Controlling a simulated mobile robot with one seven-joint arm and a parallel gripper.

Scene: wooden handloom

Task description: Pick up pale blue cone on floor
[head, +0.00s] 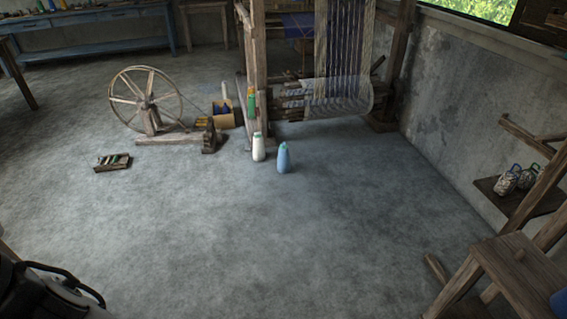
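The pale blue cone (284,158) stands upright on the concrete floor near the middle of the head view, in front of the loom. A white cone (258,147) stands just to its left, with a small gap between them. Both have greenish tips. My gripper is not in view. A dark shape with a curved black bar shows at the lower left corner; I cannot tell what it is.
The wooden loom (257,60) stands behind the cones. A spinning wheel (146,100) and a small tray (112,162) are to the left. A wooden stool (520,270) and wall shelf (520,197) are at right. The floor (270,240) in front is clear.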

